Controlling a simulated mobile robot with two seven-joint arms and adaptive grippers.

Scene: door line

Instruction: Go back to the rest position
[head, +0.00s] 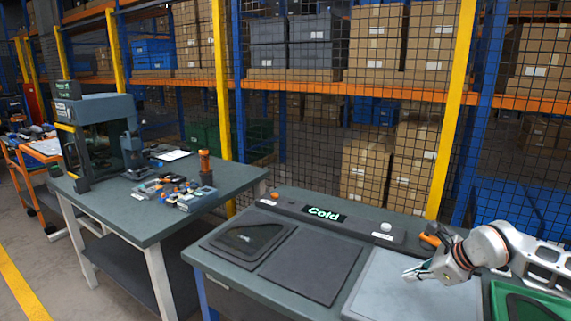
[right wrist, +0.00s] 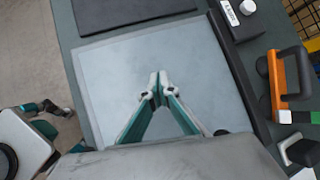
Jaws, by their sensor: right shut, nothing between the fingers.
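My right gripper (head: 410,275) reaches in from the right in the head view, over a pale grey plate (head: 420,298) set in the bench top. In the right wrist view its fingertips (right wrist: 155,92) meet above the same plate (right wrist: 105,75). The gripper is shut with nothing between the fingers. How high it is above the plate is hard to tell. My left gripper does not show in the head view.
The bench (head: 225,262) carries a "Cold" sign (head: 325,214), a dark part on a mat (head: 250,237) and a bare dark mat (head: 312,264). A green tray (head: 510,300) is at right. An orange-handled tool (right wrist: 280,80) lies beside the plate. Mesh and shelves stand behind.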

